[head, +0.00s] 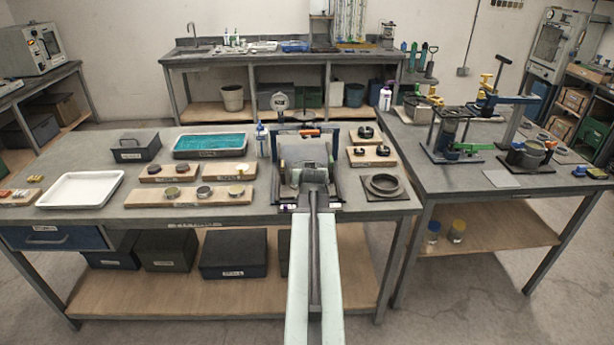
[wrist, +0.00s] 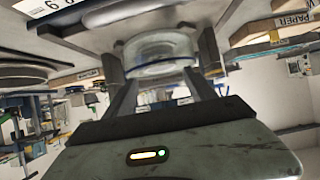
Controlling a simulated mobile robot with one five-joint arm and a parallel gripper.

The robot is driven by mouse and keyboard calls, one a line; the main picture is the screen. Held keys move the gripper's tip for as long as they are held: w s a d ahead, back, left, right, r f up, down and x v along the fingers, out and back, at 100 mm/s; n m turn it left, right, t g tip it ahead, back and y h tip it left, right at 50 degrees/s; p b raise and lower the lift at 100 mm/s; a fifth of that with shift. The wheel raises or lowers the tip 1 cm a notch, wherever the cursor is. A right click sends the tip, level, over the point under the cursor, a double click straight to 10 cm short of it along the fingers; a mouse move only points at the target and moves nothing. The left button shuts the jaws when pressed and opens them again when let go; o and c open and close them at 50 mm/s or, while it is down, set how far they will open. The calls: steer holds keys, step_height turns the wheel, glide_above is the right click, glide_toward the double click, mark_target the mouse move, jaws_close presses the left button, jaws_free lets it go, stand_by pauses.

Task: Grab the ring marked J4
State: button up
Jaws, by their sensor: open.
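I cannot read a J4 mark on any ring. In the head view, several small rings sit on wooden boards: a grey ring (head: 171,192), another grey ring (head: 204,191) and a pale-topped ring (head: 237,190) on the front left board, and dark rings (head: 367,131) on a back right board. A large dark ring (head: 383,185) lies on a dark square plate at right. My gripper (wrist: 157,45) is open in the wrist view, its two fingers apart. A pale round ring-like thing (wrist: 155,68) shows between them; I cannot tell its distance or whether they touch it.
A white tray (head: 80,189), a teal-filled tray (head: 210,141) and a dark box (head: 136,147) stand on the left of the bench. A bottle (head: 261,141) and a dial gauge (head: 280,103) stand near my arm. Clamps and fixtures crowd the right bench.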

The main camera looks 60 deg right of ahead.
steer(key=b+x, duration=0.2)
steer(key=x, duration=0.3)
steer(key=shift+w+f+b, duration=0.15)
steer(key=shift+f+b, duration=0.05)
steer(key=shift+b, duration=0.1)
steer(key=shift+a+r, duration=0.1)
steer(key=c, duration=1.3)
